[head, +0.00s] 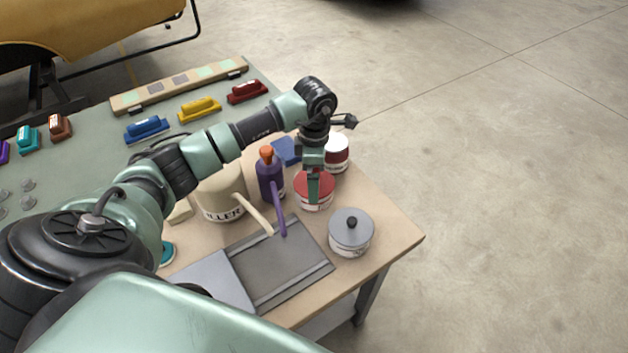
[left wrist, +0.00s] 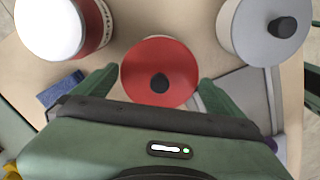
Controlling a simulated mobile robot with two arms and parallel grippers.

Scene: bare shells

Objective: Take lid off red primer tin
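The red primer tin (head: 326,190) stands on the right part of the workbench, with its red lid on. In the left wrist view the round red lid (left wrist: 178,68) has a dark knob (left wrist: 160,83) near its middle. My left gripper (head: 313,192) points down over this tin. In the left wrist view its two green fingers (left wrist: 158,88) are apart, one on each side of the lid, and the knob lies between them with nothing gripped. Whether the fingers touch the lid I cannot tell.
A grey-lidded tin (head: 345,232) stands in front right, and a white-topped red tin (head: 338,150) behind. The bench edge (head: 400,252) is close on the right.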

